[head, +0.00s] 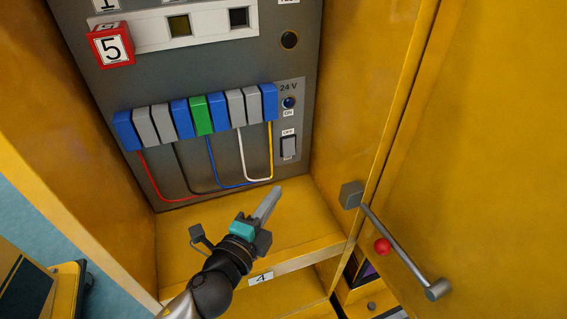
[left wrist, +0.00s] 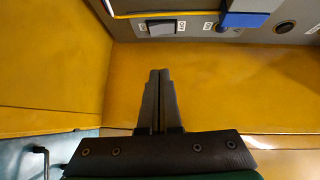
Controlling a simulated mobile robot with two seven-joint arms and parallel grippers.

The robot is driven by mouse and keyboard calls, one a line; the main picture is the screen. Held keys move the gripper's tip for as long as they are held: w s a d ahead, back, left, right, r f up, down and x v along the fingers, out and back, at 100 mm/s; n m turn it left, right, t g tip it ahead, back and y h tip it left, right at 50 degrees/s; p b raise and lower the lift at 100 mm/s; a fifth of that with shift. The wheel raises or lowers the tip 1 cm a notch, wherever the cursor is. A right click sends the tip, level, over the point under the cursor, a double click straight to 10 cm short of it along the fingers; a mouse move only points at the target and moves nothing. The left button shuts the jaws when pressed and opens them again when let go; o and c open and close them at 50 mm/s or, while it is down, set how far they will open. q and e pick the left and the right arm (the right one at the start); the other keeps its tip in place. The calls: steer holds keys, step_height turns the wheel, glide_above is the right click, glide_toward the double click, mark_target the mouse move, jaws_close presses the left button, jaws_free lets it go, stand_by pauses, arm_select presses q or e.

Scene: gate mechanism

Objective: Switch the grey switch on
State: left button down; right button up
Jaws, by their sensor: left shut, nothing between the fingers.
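The grey switch (head: 288,146) is a small rocker on the grey panel, under the 24 V lamp (head: 289,102), with an OFF label above it. Which way the rocker is tipped is too small to tell. The switch also shows at the top of the left wrist view (left wrist: 162,29). My left gripper (head: 275,190) is shut and empty, below the switch and apart from it, over the yellow cabinet floor. Its fingertips (left wrist: 159,72) point toward the panel in the left wrist view. My right gripper is not in view.
A row of blue, grey and green blocks (head: 202,115) with coloured wires is left of the switch. The yellow cabinet wall (head: 360,90) and open door with a bar handle (head: 400,245) stand right. The cabinet floor (head: 310,215) is clear.

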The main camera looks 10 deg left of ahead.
arm_select(q)
steer(key=b, duration=0.1)
glide_toward(294, 153)
steer(key=shift+w+d, duration=1.15)
steer(key=shift+d, duration=0.45)
steer(key=w+a, duration=0.2)
steer(key=w, duration=0.1)
steer(key=shift+w+a+f+b, duration=0.1)
steer(key=shift+w+f+b, duration=0.1)
steer(key=shift+b, duration=0.2)
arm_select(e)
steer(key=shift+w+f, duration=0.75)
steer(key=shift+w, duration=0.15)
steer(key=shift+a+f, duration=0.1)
